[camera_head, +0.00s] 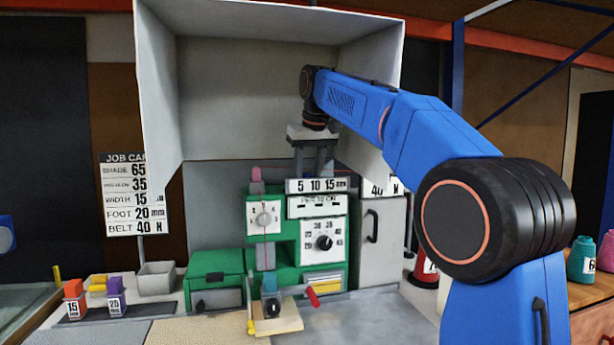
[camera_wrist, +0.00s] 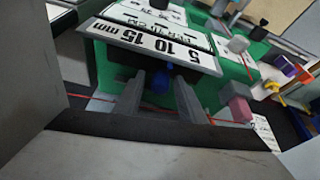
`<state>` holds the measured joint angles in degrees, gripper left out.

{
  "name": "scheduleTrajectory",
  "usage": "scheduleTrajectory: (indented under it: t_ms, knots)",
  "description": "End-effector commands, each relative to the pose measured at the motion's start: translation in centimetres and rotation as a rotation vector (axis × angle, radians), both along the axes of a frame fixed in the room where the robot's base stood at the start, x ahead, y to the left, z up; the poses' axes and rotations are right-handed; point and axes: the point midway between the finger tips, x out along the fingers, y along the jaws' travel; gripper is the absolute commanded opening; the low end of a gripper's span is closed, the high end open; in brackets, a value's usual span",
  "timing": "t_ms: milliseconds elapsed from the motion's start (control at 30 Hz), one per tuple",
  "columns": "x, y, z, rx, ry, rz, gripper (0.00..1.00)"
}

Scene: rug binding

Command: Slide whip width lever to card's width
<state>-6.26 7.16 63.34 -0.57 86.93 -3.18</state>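The job card (camera_head: 126,195) hangs at the left and reads WIDTH 15 mm. The width scale plate (camera_head: 317,185) on top of the green machine (camera_head: 283,270) is marked 5, 10, 15 mm. It also shows in the wrist view (camera_wrist: 100,30), large and upside down. A small blue knob (camera_wrist: 163,72), apparently the width lever, stands beside the plate, near its 5–10 part; the exact setting is unclear. My gripper (camera_head: 313,172) is above and behind the plate, pointing down. Its fingers are apart, on either side of the knob in the wrist view. Contact cannot be told.
A pink knob (camera_head: 256,173) stands left of the scale plate. A pale hood (camera_head: 265,90) encloses the space behind and beside my arm. A grey cabinet (camera_head: 378,240) stands right of the machine. Orange (camera_head: 73,289) and purple (camera_head: 115,285) spools stand at the left.

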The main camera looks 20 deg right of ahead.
Motion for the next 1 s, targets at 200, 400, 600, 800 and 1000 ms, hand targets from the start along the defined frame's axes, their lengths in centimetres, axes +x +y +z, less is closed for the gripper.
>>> scheduleTrajectory:
  t_ms: [200,400,600,800,1000]
  knots:
    - [0.0,0.0,0.0,0.000,0.000,0.000,0.00]
    - [0.0,-0.7,0.0,-0.001,0.000,-0.001,0.00]
    - [0.0,-3.3,0.0,-0.001,0.000,-0.004,0.00]
    - [0.0,-4.6,0.0,-0.001,0.000,-0.002,0.00]
    - [0.0,-4.6,0.0,-0.003,-0.001,-0.002,0.00]
